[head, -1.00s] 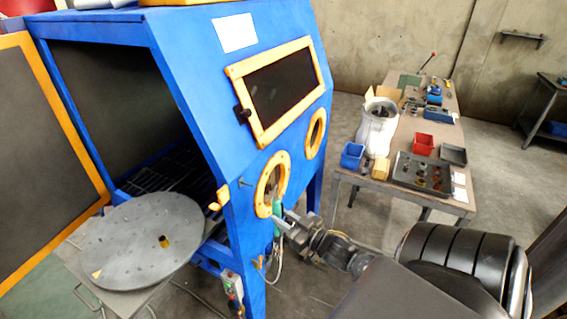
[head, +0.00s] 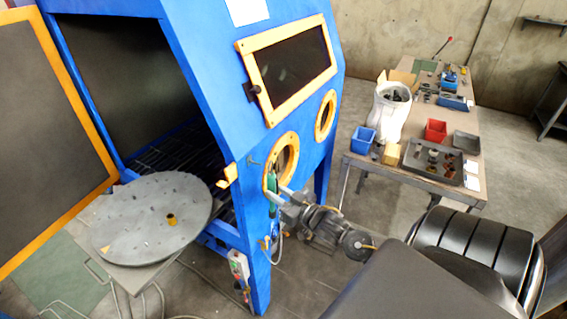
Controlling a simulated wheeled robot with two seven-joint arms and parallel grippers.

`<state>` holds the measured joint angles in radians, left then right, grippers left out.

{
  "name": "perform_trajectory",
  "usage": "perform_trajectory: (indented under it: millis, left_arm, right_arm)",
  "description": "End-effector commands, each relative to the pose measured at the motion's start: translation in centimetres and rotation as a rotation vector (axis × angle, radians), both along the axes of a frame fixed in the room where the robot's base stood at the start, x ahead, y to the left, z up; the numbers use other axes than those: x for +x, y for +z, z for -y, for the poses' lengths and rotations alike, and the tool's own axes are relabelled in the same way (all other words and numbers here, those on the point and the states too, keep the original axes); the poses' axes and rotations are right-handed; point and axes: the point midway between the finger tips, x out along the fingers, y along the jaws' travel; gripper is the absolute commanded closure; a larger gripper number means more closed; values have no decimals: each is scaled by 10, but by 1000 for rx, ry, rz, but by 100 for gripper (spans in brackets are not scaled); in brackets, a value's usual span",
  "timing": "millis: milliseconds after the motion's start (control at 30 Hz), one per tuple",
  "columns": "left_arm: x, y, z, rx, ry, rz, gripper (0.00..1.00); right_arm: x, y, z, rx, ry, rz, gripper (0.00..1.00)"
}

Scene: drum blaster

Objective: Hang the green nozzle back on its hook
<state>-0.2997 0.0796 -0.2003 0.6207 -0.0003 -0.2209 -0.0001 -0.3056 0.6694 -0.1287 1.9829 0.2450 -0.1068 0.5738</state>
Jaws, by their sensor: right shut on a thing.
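The green nozzle (head: 271,184) shows as a narrow upright green piece in front of the blue cabinet's lower round port. My right gripper (head: 278,194) is shut on it, coming in from the right; the fingers hide part of it. A pale hose hangs below the gripper. A small dark hook (head: 253,161) sticks out of the blue cabinet front, left of the port and a little up and left of the nozzle. The nozzle looks apart from the hook. My left gripper is out of view.
A control box (head: 238,268) is on the cabinet leg. A workbench (head: 410,175) with bins and parts stands at the right.

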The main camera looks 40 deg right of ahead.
Motion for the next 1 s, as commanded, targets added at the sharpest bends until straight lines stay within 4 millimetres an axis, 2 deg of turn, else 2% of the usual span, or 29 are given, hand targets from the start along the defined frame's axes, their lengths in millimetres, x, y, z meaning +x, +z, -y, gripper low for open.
perform_trajectory:
  millis: [500, 1000]
  left_arm:
    - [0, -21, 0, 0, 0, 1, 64]
    - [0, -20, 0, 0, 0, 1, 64]
  right_arm:
    - [32, -5, -10, -1, 1, 3, 100]
    - [44, -13, -13, 0, -1, 1, 100]
